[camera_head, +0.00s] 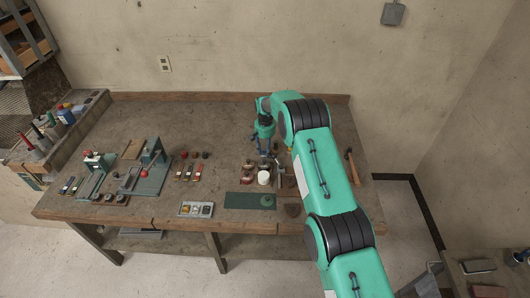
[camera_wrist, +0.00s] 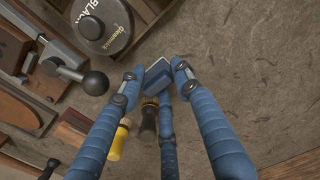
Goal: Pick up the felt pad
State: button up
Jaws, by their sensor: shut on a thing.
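My gripper (camera_wrist: 158,75) has blue fingers, closed in around a small slate-blue block (camera_wrist: 157,72) in the wrist view. The block sits between the fingertips and looks like the felt pad, though its shape is partly hidden by the fingers. In the head view my gripper (camera_head: 264,148) points down over the right half of the workbench (camera_head: 225,130). The block is too small to make out there.
A round black polish tin (camera_wrist: 101,24) is close by at upper left, beside a ball-ended lever (camera_wrist: 95,83). A hammer (camera_head: 351,165) lies at right. The bench's back middle is bare.

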aim_at(265, 150)
notch_tip(265, 150, up, 9)
jog(key=shift+r, duration=0.15)
dwell(0.4)
dwell(0.4)
jog(key=o, duration=0.4)
jog(key=shift+c, duration=0.2)
jog(key=c, duration=0.4)
jog(key=shift+c, duration=0.2)
jog(key=shift+s, duration=0.15)
